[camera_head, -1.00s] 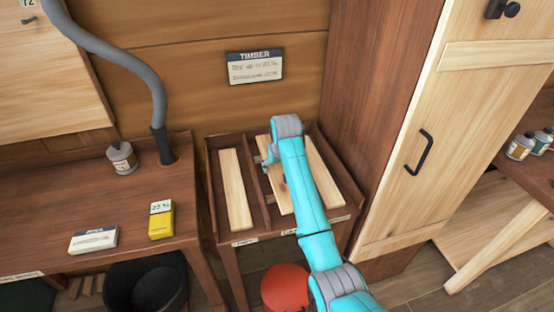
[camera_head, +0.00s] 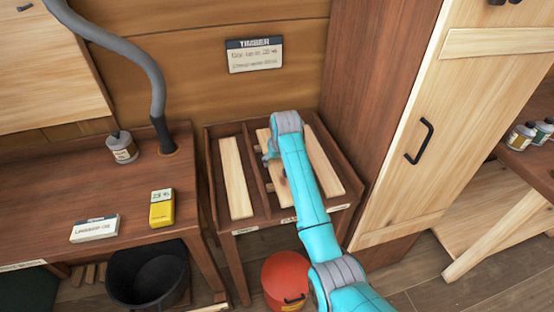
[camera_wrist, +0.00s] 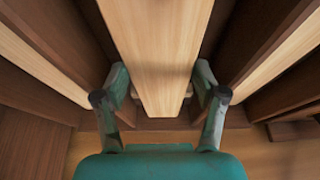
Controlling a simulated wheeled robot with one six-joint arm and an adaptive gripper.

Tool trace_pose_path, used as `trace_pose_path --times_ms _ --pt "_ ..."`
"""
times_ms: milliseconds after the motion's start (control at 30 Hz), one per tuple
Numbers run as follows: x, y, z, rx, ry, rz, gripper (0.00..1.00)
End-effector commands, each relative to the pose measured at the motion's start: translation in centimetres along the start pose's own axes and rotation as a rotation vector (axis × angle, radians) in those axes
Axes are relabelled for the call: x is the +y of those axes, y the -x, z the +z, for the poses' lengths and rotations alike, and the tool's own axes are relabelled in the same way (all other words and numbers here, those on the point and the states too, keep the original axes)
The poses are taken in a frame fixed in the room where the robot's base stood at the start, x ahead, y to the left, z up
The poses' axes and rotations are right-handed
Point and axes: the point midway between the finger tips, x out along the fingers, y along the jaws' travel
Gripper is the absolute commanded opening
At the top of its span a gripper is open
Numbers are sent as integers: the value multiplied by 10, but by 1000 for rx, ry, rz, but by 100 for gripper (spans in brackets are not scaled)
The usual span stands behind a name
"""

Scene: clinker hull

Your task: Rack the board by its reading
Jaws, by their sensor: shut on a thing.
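My gripper (camera_wrist: 160,100) is shut on a pale board (camera_wrist: 162,60), with a finger on each side of it in the wrist view. In the head view this board (camera_head: 278,186) is in the middle compartment of the dark timber rack (camera_head: 220,219), partly hidden by my arm. I cannot tell whether it rests on the rack floor. A yellow meter (camera_head: 162,213) stands on the bench at left; its small display seems to read 23 %. A timber notice (camera_head: 254,56) hangs on the wall above the rack; its small print is hard to read.
Another board (camera_head: 236,178) lies in the left compartment and one (camera_head: 323,162) in the right. A black bucket (camera_head: 147,275) and red bucket (camera_head: 284,278) stand below. A tall cabinet (camera_head: 400,110) closes the right side.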

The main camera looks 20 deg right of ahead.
Motion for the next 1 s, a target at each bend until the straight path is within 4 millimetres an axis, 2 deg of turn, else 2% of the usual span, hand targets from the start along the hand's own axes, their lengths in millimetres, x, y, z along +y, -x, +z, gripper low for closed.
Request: trace_pose_path --times_ms 400,433,533,867,1000 --pt "0 -5 2 1 0 0 27" --pt "0 -5 2 2 0 0 73" --pt "0 -5 2 1 0 0 98" --pt "0 -5 2 0 0 0 100" --pt "0 2 2 1 0 0 100"
